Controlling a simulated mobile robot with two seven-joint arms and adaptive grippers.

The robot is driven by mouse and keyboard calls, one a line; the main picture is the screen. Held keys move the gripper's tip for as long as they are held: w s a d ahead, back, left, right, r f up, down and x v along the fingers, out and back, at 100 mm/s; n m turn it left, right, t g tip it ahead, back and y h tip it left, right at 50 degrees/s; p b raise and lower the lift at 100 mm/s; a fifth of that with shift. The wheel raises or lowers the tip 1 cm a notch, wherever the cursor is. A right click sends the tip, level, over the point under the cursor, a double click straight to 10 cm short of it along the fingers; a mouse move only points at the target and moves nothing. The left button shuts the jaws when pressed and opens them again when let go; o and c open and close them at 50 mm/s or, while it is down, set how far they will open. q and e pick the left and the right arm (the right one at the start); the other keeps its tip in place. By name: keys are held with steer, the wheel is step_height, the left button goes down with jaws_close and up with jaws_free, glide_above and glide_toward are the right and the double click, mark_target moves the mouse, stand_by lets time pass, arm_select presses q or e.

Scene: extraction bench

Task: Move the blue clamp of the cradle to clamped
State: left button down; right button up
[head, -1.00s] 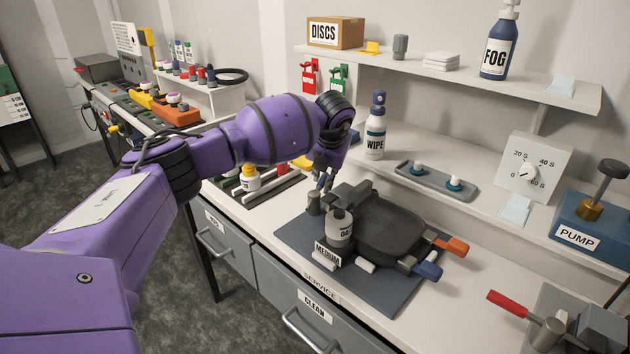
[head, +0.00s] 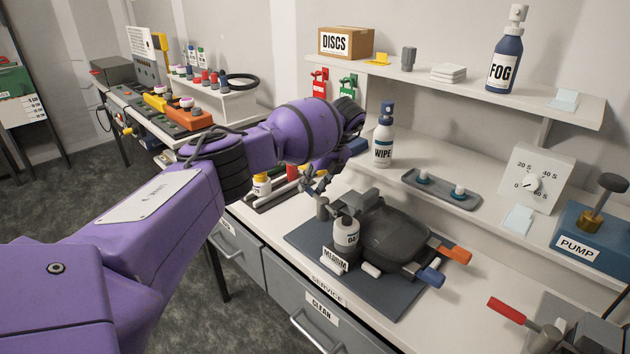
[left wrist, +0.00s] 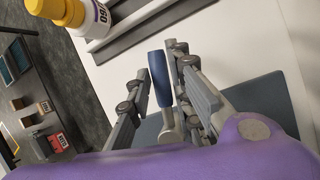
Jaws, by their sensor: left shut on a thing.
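My left gripper (head: 316,186) is at the left end of the dark cradle (head: 358,208) on the blue-grey mat. In the left wrist view its fingers (left wrist: 160,66) are shut on either side of an upright blue handle (left wrist: 160,80), which I take as the blue clamp's. The handle rises from a light grey base (left wrist: 171,125) over the mat. In the head view the gripper mostly hides this handle. A grey-white bottle (head: 346,232) stands at the cradle's front, behind a MEDIUM label (head: 334,261). My right gripper is not in view.
A blue lever (head: 430,277) and an orange lever (head: 455,256) stick out on the right. The WIPE bottle (head: 383,145) is on the shelf behind. Bare mat (head: 385,298) lies at the front.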

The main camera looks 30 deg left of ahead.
arm_select(q)
steer(key=shift+s+a+n+g, duration=0.2)
steer(key=shift+s+n+g, duration=0.3)
steer(key=shift+n, duration=0.4)
steer(key=shift+s+a+n, duration=0.1)
steer(key=shift+s+n, duration=0.2)
steer(key=shift+n, duration=0.1)
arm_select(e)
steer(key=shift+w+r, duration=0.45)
arm_select(q)
steer(key=c, duration=1.8)
jaws_free()
steer(key=shift+s, duration=0.1)
steer(key=shift+c, duration=0.2)
steer(key=shift+r, duration=0.15)
steer(key=v, duration=1.1)
steer(key=shift+r, duration=0.35)
